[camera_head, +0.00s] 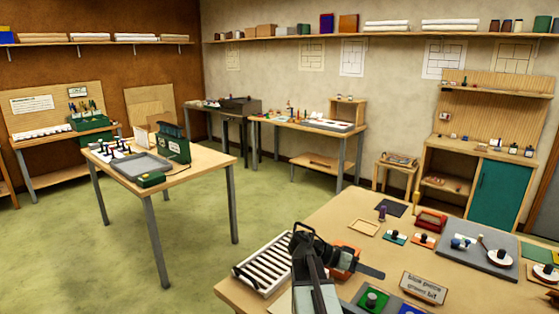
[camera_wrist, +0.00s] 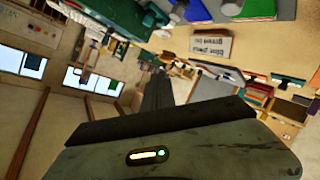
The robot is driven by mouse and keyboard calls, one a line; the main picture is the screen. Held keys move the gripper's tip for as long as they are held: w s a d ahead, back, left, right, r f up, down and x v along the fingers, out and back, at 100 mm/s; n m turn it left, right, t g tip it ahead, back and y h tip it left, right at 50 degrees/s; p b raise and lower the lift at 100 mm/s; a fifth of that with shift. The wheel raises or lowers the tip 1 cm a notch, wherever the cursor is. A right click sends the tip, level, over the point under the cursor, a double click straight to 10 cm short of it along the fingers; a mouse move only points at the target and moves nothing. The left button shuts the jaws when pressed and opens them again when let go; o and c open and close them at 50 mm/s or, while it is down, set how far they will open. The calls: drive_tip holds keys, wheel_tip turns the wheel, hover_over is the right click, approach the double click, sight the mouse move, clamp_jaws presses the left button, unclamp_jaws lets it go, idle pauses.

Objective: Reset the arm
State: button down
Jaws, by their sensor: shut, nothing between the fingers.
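My arm (camera_head: 316,280) rises from the bottom edge of the head view and bends over the near workbench (camera_head: 300,217). My gripper (camera_head: 372,271) points right, above the bench, left of a small lettered sign (camera_head: 423,288). In the wrist view the dark narrow fingers of my gripper (camera_wrist: 157,92) are together with nothing between them. The wrist view is strongly tilted; the sign (camera_wrist: 211,44) shows there beyond the fingers. The arm hides part of an orange item (camera_head: 346,250) behind it.
A slatted rack (camera_head: 263,264) lies just left of my arm. Green (camera_head: 373,299) and blue (camera_head: 411,310) pieces lie in front, near the gripper. Open green floor (camera_head: 200,270) separates this bench from another table (camera_head: 215,157).

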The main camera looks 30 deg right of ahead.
drive_tip(key=w+a+f+n+t+y, duration=0.3)
drive_tip(key=w+a+f+n, duration=0.1)
drive_tip(key=a, duration=1)
drive_tip(key=w+a+f+n+t+y, duration=0.3)
drive_tip(key=a+n, duration=0.5)
drive_tip(key=a, duration=0.6)
drive_tip(key=w+a+f+n+t+y, duration=0.2)
drive_tip(key=w+a+f+n+y, duration=0.2)
drive_tip(key=a, duration=1)
wheel_tip(320, 180, down, 5)
drive_tip(key=shift+w+a+r+n+t+y, duration=0.15)
drive_tip(key=shift+w+a+n+t+y, duration=0.2)
drive_tip(key=shift+w+n, duration=0.8)
drive_tip(key=shift+w+d, duration=0.1)
